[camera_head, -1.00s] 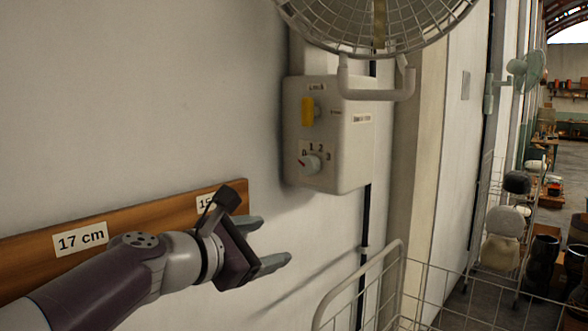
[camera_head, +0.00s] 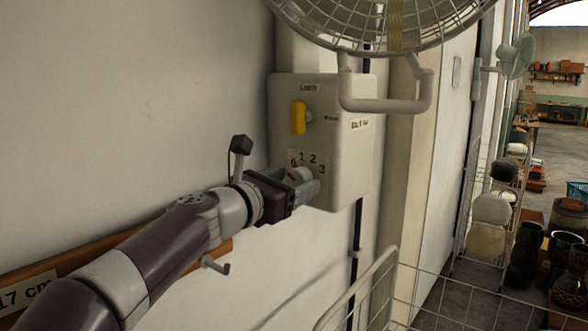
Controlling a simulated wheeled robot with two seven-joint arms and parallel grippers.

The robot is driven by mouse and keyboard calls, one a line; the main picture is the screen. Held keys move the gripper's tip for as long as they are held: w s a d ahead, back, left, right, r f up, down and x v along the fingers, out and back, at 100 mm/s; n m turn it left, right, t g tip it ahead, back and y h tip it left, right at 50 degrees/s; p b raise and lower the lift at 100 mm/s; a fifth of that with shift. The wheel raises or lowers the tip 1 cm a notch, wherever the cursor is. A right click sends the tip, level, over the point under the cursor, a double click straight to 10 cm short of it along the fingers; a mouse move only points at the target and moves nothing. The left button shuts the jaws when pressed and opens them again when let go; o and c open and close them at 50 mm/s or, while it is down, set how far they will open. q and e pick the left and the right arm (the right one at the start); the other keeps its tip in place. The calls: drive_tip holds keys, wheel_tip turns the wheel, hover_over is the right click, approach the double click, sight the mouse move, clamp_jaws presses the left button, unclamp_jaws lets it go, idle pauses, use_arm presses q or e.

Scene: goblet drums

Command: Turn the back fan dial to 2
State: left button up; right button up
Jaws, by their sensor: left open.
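A white wall-mounted control box (camera_head: 345,150) sits under the near caged fan (camera_head: 395,22). Its front face bears a small pale dial (camera_head: 299,174) with the marks 0, 1, 2 and 3 around it. A bit of red shows on the dial's left side, by the 0; its exact setting is hard to read. My left gripper (camera_head: 309,188) is open, its grey fingers at the dial and partly covering its lower right. I cannot tell whether they touch it. My right gripper is not in view.
A yellow switch (camera_head: 298,118) is above the dial. A white wire rack (camera_head: 430,301) stands at lower right. A wooden wall strip (camera_head: 90,252) is behind my left arm. Another pale fan (camera_head: 516,57) and shelved drums (camera_head: 492,208) are farther right.

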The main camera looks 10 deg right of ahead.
use_arm(q)
drive_tip(key=shift+w+d+r, duration=0.1)
drive_tip(key=shift+w+d, duration=0.15)
drive_tip(key=shift+d, duration=0.1)
drive_tip(key=shift+s, duration=0.3)
drive_tip(key=shift+w, duration=0.2)
drive_tip(key=c, duration=1.1)
drive_tip(key=shift+o, duration=0.3)
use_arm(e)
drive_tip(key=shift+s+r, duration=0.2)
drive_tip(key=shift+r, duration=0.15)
